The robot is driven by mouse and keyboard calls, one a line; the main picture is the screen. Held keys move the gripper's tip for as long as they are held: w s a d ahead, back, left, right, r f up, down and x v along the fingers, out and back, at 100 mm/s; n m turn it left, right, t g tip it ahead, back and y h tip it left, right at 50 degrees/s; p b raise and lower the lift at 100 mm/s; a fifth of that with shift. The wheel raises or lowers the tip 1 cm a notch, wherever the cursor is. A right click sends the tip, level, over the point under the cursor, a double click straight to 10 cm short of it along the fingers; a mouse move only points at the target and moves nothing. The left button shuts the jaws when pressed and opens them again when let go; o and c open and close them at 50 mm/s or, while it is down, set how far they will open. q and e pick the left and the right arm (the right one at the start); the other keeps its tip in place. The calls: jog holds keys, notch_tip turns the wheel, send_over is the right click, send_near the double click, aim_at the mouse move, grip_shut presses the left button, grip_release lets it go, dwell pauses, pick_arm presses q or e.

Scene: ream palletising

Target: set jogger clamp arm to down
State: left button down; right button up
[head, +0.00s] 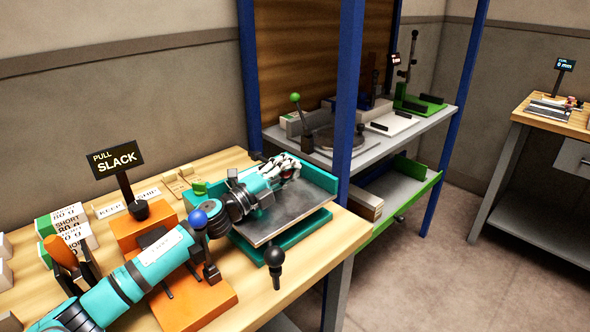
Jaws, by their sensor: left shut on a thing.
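The jogger is a teal tray (318,179) with raised walls and a grey plate (282,212), on the wooden table. My left arm reaches across from the lower left. My left gripper (289,169) is over the back of the jogger, at its rear wall, with its fingers closed. What it grips is mostly hidden by the fingers and appears to be the jogger clamp arm; its angle cannot be read. A black ball knob (275,256) stands at the jogger's front edge. My right gripper is not in view.
An orange device (197,300) with a blue knob (198,219) and a "PULL SLACK" sign (115,160) stands left of the jogger, partly under my arm. Labelled ream blocks (72,228) are at the left. A blue-posted rack (347,110) stands behind right.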

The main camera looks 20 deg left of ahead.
pick_arm(q)
jog(key=shift+s+d+f+m, duration=0.2)
jog(key=shift+f+m, duration=0.1)
jog(key=shift+f, duration=0.25)
jog(key=c, duration=1.7)
grip_release()
jog(key=shift+s+a+r, duration=0.1)
jog(key=shift+s+a, duration=0.1)
jog(key=o, duration=0.4)
jog(key=shift+s+a+r, duration=0.35)
jog(key=shift+s+a, duration=0.05)
jog(key=shift+s, duration=0.2)
jog(key=shift+o, duration=1.8)
jog(key=shift+w, duration=0.35)
jog(key=shift+s, duration=0.1)
jog(key=shift+v, duration=3.65)
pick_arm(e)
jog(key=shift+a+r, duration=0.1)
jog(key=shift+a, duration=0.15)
